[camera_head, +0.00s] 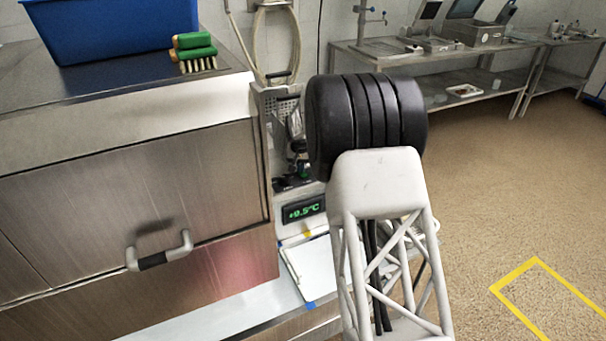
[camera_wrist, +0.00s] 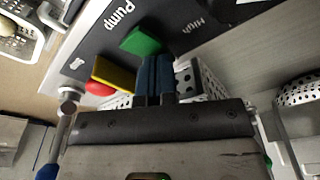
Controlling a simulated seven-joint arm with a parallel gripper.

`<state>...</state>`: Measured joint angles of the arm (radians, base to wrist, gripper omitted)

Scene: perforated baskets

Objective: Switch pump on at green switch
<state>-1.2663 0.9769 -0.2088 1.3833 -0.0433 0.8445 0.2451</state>
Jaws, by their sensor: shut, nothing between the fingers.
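In the wrist view a dark panel (camera_wrist: 95,42) carries the label "Pump", which appears upside down. A green switch (camera_wrist: 142,41) sits on the panel beside this label. A yellow piece (camera_wrist: 112,74) and a red round button (camera_wrist: 98,88) are farther left on the panel. My gripper (camera_wrist: 156,60) is shut and empty. Its blue-grey fingertips are just below and right of the green switch in the picture; I cannot tell whether they touch it. In the head view my arm hides most of this area.
White perforated baskets (camera_wrist: 295,92) stand around the panel in the wrist view. In the head view a green temperature display (camera_head: 304,211) and a clipboard (camera_head: 309,268) are left of my arm. A blue bin (camera_head: 110,25) and green brush (camera_head: 194,54) rest on the steel cabinet.

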